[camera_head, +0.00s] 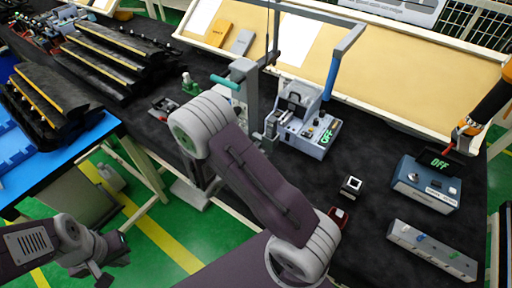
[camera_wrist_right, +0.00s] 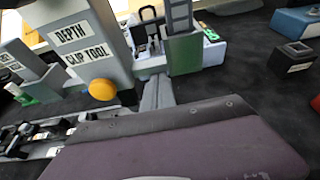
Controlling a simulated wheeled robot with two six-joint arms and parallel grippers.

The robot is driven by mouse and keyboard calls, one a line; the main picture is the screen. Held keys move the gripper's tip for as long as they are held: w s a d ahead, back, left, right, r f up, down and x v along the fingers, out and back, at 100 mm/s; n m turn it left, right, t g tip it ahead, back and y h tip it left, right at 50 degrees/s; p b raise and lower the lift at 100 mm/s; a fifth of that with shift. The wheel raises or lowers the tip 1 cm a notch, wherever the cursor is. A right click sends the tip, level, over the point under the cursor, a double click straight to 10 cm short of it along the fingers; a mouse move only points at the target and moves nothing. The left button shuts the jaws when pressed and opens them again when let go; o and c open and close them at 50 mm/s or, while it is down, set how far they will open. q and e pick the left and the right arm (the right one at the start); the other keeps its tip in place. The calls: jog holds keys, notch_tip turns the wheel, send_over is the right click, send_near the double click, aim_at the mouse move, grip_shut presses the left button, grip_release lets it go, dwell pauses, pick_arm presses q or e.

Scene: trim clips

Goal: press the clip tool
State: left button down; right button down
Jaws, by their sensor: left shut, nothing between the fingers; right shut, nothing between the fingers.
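The clip tool (camera_wrist_right: 112,45) is a grey upright body in the right wrist view, with the labels "DEPTH" and "CLIP TOOL" and a round orange knob (camera_wrist_right: 102,90) low on it. In the head view my right arm covers much of that area; a grey upright with a teal handle (camera_head: 220,81) shows just beyond the arm's wrist. My right gripper's fingers are hidden behind the arm there, and I cannot make them out in the wrist view. My left gripper (camera_head: 105,281) is low at the left, shut and empty, far from the tool.
A grey press with a blue lever (camera_head: 332,76) stands right of my right arm. A small square button box (camera_head: 350,187), a blue box reading OFF (camera_head: 425,185) and a grey switch strip (camera_head: 432,250) lie on the black bench. Black trim racks (camera_head: 110,60) stand at left.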

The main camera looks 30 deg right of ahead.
notch_tip(320, 180, up, 20)
jog(key=p, duration=1.3)
send_over(254, 114)
jog(key=s+a, duration=0.2)
jog(key=s, duration=0.3)
jog(key=shift+w+a+r, duration=0.1)
jog(key=shift+w+r, duration=0.05)
jog(key=shift+r, duration=0.05)
jog(key=shift+w+r, duration=0.1)
notch_tip(254, 114, down, 6)
jog(key=r+b, duration=0.1)
jog(key=b, duration=0.3)
jog(key=b+v, duration=0.1)
jog(key=v, duration=0.9)
jog(key=shift+s, duration=0.2)
jog(key=shift+a+r, duration=0.1)
